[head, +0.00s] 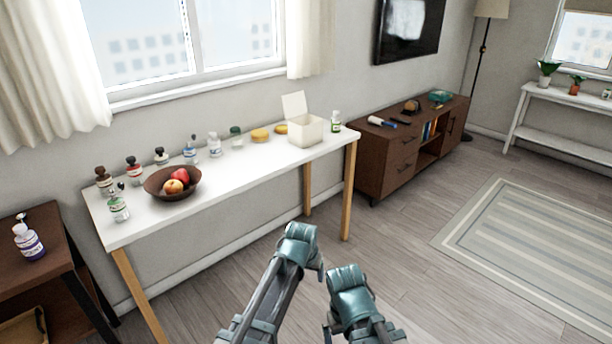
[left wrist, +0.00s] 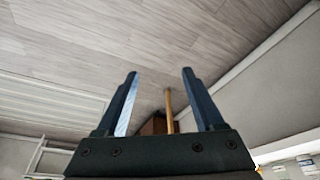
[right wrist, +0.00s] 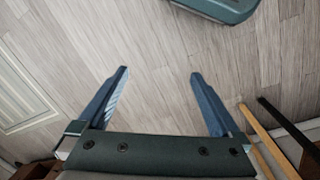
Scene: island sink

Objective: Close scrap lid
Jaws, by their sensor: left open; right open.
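A small cream box (head: 306,134) stands near the right end of the white table. Its lid (head: 294,105) stands up, open, at the back left side of the box. My left gripper (left wrist: 159,72) is open with nothing between its fingers, and faces the floor. My right gripper (right wrist: 160,72) is also open and empty over the floor. In the head view both arms are low in front of the table, well apart from the box. The fingers are hard to make out there. The box is not seen in either wrist view.
The white table (head: 240,173) also holds a brown bowl of fruit (head: 172,182), several bottles along the back, yellow items (head: 260,135) left of the box and a green-labelled bottle (head: 336,122) right of it. A brown cabinet (head: 400,160) stands beyond.

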